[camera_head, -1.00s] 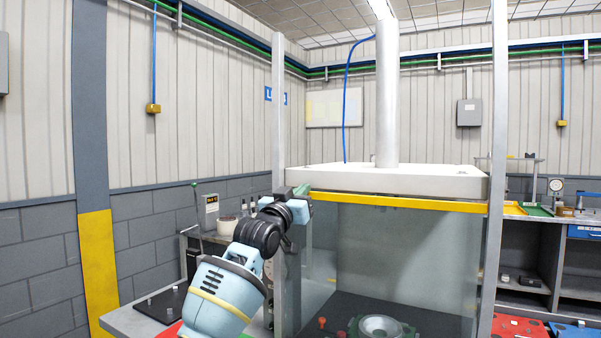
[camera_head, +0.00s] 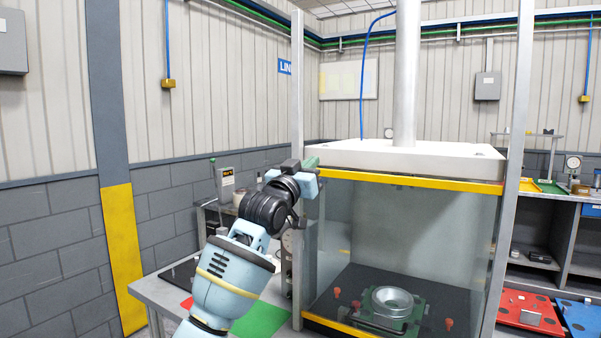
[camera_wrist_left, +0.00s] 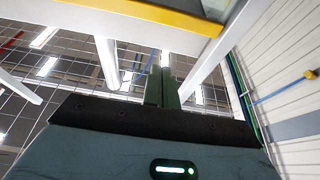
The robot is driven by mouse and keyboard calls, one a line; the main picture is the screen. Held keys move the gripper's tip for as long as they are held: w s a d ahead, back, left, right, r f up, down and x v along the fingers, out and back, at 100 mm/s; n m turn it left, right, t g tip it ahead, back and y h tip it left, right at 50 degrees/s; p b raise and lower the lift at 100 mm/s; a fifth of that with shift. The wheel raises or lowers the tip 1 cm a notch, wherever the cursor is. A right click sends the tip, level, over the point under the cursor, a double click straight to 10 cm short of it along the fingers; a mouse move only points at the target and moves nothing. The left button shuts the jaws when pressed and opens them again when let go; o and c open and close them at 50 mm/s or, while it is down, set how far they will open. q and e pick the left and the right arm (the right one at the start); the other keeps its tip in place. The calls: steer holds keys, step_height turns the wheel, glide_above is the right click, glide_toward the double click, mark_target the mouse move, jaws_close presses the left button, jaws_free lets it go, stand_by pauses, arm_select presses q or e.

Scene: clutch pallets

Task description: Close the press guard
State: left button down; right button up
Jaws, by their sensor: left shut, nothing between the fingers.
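The press guard (camera_head: 415,182) shows as a yellow bar across the front of the press, just under the white head plate, with clear grey-tinted panes below it. I cannot tell whether the front pane is down. My left gripper (camera_head: 311,164) is at the left end of the yellow bar, beside the left post; contact cannot be told. Its green fingers are shut and empty, and they show together in the left wrist view (camera_wrist_left: 162,88). A yellow and white bar (camera_wrist_left: 170,15) crosses the top of that view. My right gripper is not in view.
Metal posts stand left (camera_head: 297,120) and right (camera_head: 518,120) of the press. A round metal part (camera_head: 392,301) sits on a green fixture on the dark press bed, with several orange-red knobs around. Red (camera_head: 530,312) and blue trays lie at right.

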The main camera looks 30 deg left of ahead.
arm_select(q)
steer(key=v, duration=0.4)
stand_by(0.4)
steer(key=s+d+f+m+g, duration=0.1)
steer(key=d+f+g, duration=0.1)
steer(key=f, duration=1)
steer(key=d+f+g, duration=0.1)
steer(key=d+f, duration=0.1)
steer(key=f, duration=1)
steer(key=s+d+f+g, duration=0.1)
steer(key=s+f, duration=0.2)
steer(key=f, duration=0.4)
steer(key=s+d+f+g+h, duration=0.1)
steer(key=s+f, duration=0.2)
steer(key=f, duration=0.3)
steer(key=s+d+f+g, duration=0.2)
steer(key=s+f, duration=0.2)
steer(key=f, duration=0.3)
steer(key=s+d+f+g, duration=0.2)
steer(key=s+f, duration=0.8)
steer(key=s, duration=0.6)
steer(key=s+d+f+g, duration=0.3)
steer(key=s+f, duration=0.8)
steer(key=s, duration=0.5)
steer(key=shift+f+m, duration=0.15)
steer(key=shift+m, duration=0.25)
steer(key=shift+w, duration=0.1)
